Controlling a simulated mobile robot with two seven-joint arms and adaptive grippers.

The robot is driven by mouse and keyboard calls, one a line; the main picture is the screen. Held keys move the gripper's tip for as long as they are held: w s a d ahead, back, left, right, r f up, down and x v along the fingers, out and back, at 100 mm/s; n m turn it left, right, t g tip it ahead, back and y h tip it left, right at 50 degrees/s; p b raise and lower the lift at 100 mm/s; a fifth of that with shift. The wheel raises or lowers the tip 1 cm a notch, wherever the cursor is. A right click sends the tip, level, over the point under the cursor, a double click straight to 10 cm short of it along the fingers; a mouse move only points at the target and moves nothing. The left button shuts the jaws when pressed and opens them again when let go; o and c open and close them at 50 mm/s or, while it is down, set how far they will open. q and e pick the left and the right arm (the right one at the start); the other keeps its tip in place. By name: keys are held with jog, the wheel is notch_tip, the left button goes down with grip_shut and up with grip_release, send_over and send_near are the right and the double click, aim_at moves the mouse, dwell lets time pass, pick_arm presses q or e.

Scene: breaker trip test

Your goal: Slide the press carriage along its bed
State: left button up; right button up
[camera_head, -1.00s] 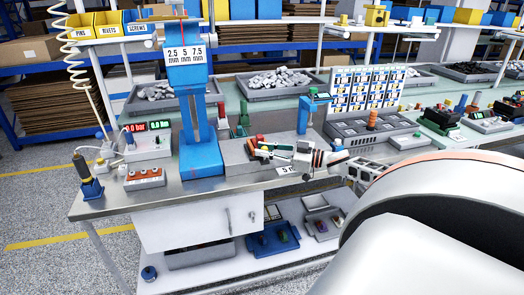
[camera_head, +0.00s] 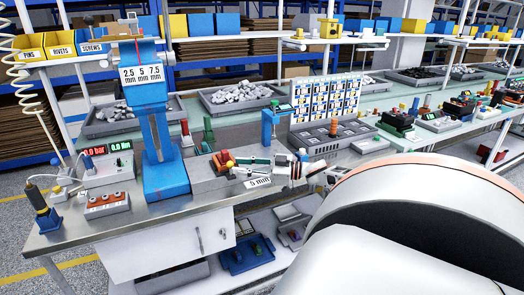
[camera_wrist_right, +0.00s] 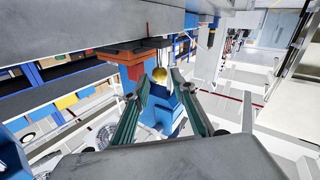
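The blue press (camera_head: 160,120), with a 2.5 / 5 / 7.5 mm label, stands upright on the bench. Its grey bed (camera_head: 205,182) extends to the right. A small red and orange part (camera_head: 222,158), apparently the carriage, sits on the bed; in the wrist view a red block (camera_wrist_right: 137,72) hangs beside a yellow ball knob (camera_wrist_right: 159,74). My right gripper (camera_head: 243,167) is just right of the red part. In the wrist view its green-padded fingers (camera_wrist_right: 158,103) are apart, with the knob ahead, between their tips. Contact cannot be told. My left gripper is out of view.
A "5 mm" plate (camera_head: 258,182) is at the bed's front. A small blue stand (camera_head: 269,127) and a grey slotted tray (camera_head: 333,136) are behind and right.

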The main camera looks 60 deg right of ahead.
jog(key=v, duration=0.7)
jog(key=shift+s, duration=0.3)
jog(key=shift+d, duration=0.1)
